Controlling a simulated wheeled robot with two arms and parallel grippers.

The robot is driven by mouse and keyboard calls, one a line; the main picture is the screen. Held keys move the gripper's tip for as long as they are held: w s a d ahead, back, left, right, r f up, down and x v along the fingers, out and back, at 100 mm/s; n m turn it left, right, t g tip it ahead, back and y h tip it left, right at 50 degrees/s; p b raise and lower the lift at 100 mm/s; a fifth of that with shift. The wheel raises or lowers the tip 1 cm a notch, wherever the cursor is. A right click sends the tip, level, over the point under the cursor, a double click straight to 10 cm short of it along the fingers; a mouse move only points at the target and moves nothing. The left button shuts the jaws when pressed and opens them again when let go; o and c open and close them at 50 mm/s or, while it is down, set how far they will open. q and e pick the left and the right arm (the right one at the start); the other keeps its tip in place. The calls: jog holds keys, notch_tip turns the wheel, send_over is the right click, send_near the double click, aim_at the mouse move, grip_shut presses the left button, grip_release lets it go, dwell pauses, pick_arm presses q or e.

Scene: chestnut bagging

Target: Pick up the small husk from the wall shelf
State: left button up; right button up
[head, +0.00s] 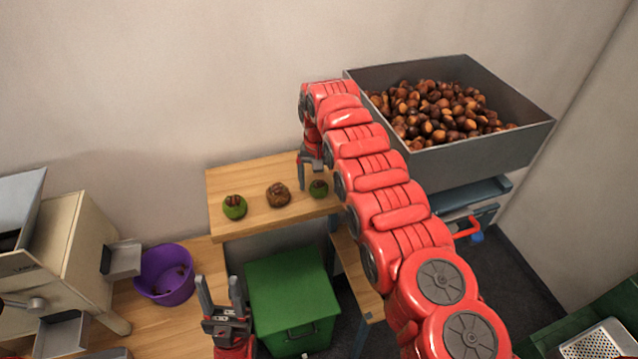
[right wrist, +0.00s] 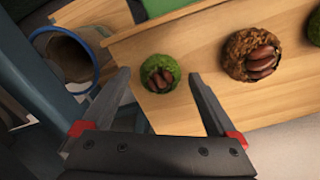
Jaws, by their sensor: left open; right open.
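Three husks stand in a row on the wooden wall shelf (head: 262,219). The rightmost in the head view is a small green husk (head: 318,189) with brown chestnuts showing in its opening. In the right wrist view the small green husk (right wrist: 160,73) lies between and just beyond the fingertips, apart from them. My right gripper (head: 312,172) is open and empty just above and behind it. A brown husk (head: 278,194) sits in the middle and another green husk (head: 234,207) at the left. My left gripper (head: 219,288) is open and empty, low in front of the shelf.
A grey bin (head: 478,155) full of chestnuts stands right of the shelf, close to my right arm. A green box (head: 293,300) is below the shelf. A purple bucket (head: 165,274) and a cream machine (head: 75,250) are at the left. A rimmed round container (right wrist: 68,57) shows in the right wrist view.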

jog(key=shift+f, duration=0.15)
jog(key=c, duration=1.4)
jog(key=shift+c, duration=0.2)
